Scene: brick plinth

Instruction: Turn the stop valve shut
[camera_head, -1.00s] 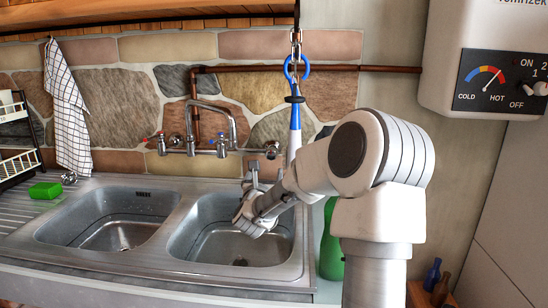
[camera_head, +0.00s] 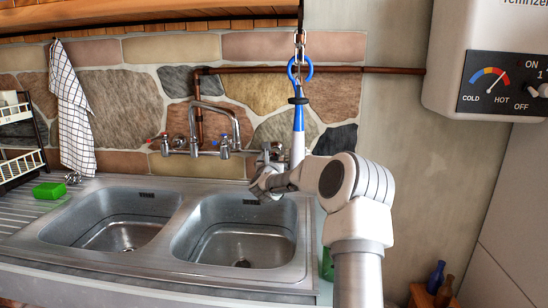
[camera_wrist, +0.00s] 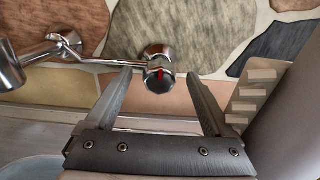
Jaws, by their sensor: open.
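The stop valve (camera_wrist: 160,76) is a small chrome fitting with a red mark on its round face, set on the stone wall. In the wrist view it shows just past and between the two fingertips of my gripper (camera_wrist: 158,82). The fingers are open and apart, and nothing is held between them. In the head view my gripper (camera_head: 266,178) is at the wall behind the right basin, beside the hanging blue and white tool. The valve is largely hidden there by my gripper. I cannot tell whether a finger touches it.
The chrome mixer tap (camera_head: 222,125) stands left of my gripper, with its spout reaching out. A blue and white tool (camera_head: 298,120) hangs from a chain close on the right. Two basins (camera_head: 240,235) lie below. A water heater (camera_head: 490,60) is at the upper right.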

